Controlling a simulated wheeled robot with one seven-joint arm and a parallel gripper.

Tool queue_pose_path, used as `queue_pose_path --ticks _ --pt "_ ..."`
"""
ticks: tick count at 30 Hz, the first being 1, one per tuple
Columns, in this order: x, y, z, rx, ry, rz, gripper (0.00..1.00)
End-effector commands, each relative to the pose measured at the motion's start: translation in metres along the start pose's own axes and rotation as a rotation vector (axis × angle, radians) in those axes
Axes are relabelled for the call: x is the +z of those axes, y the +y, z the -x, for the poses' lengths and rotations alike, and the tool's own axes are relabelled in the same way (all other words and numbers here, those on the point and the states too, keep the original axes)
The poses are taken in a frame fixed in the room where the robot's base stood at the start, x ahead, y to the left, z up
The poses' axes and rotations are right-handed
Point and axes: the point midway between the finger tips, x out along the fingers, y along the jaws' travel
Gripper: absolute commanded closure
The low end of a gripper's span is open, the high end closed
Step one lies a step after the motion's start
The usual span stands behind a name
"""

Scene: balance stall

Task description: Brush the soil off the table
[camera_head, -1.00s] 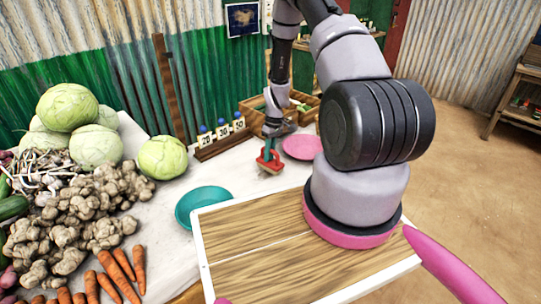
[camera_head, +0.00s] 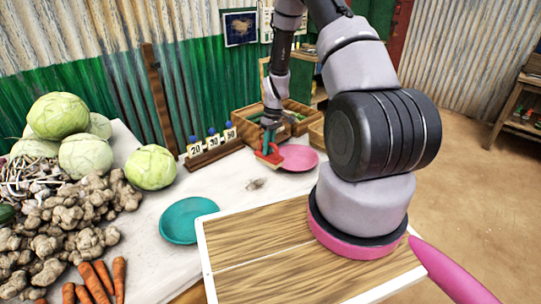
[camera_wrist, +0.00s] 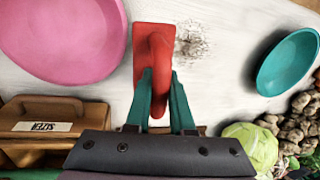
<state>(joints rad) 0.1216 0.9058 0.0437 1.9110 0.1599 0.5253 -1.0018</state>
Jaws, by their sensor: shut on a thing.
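My gripper (camera_head: 268,137) is shut on a red brush (camera_head: 268,157) by its handle. In the wrist view the gripper's teal fingers (camera_wrist: 160,88) close on both sides of the handle of the red brush (camera_wrist: 144,50). A patch of brown soil (camera_head: 256,184) lies on the white tabletop (camera_head: 232,202), in front of the brush in the head view. In the wrist view the soil (camera_wrist: 191,46) lies just right of the brush head. Whether the bristles touch the table is hidden.
A pink plate (camera_head: 304,161) sits close beside the brush, and a turquoise plate (camera_head: 188,220) nearer the front. Number cards (camera_head: 212,143) and wooden crates (camera_head: 243,119) stand behind. Cabbages (camera_head: 86,157), ginger (camera_head: 60,222) and carrots (camera_head: 97,279) crowd the left.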

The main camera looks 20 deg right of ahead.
Motion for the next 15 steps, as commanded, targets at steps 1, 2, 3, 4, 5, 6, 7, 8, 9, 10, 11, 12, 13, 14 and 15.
queue_pose_path --ticks 1,2,3,4,5,6,7,8,9,10,11,12,13,14,15 --pt "-0.002 -0.002 0.005 0.002 0.002 0.001 1.00" --pt "-0.003 -0.003 0.008 0.002 0.002 0.001 1.00" --pt "-0.004 -0.005 0.011 0.001 0.002 0.001 1.00" --pt "-0.005 -0.006 0.014 0.001 0.002 0.001 1.00" --pt "-0.006 -0.007 0.016 0.001 0.002 0.000 1.00" --pt "-0.007 -0.008 0.019 0.001 0.003 0.000 1.00" --pt "-0.007 -0.009 0.022 0.001 0.003 0.000 1.00" --pt "-0.008 -0.010 0.024 0.001 0.003 0.000 1.00" --pt "-0.008 -0.011 0.026 0.001 0.002 -0.001 1.00" --pt "-0.009 -0.012 0.027 0.000 0.001 -0.001 1.00" --pt "-0.009 -0.013 0.029 0.000 0.001 -0.002 1.00" --pt "-0.009 -0.013 0.030 0.000 0.001 -0.002 1.00" --pt "-0.009 -0.014 0.031 0.001 0.001 -0.002 1.00" --pt "-0.010 -0.014 0.032 0.001 0.001 -0.002 1.00" --pt "-0.010 -0.014 0.032 0.001 0.001 -0.002 1.00"
